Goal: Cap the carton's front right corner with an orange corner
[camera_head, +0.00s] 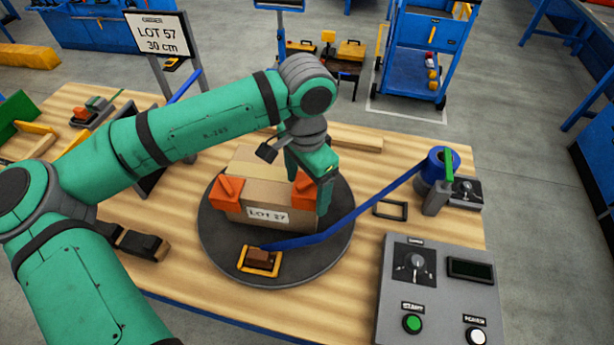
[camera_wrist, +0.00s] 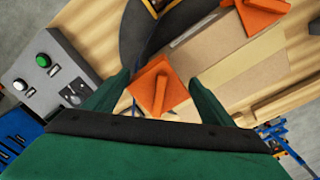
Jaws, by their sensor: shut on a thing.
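The carton (camera_head: 262,165) stands on the dark round turntable (camera_head: 335,235), with a label reading LOT 27 on its front. An orange corner (camera_head: 303,192) is at its front right corner; this corner also shows in the wrist view (camera_wrist: 158,90). My gripper (camera_head: 312,188) is shut on this corner, its fingers on either side in the wrist view. I cannot tell whether the corner is fully seated. A second orange corner (camera_head: 227,192) sits on the carton's front left corner, and also shows in the wrist view (camera_wrist: 262,14).
A blue strap (camera_head: 345,222) runs from the reel (camera_head: 437,165) to an orange-framed buckle (camera_head: 259,261) on the turntable's front. A control box (camera_head: 438,290) stands at the front right. A small black frame (camera_head: 390,210) lies on the table (camera_head: 365,165).

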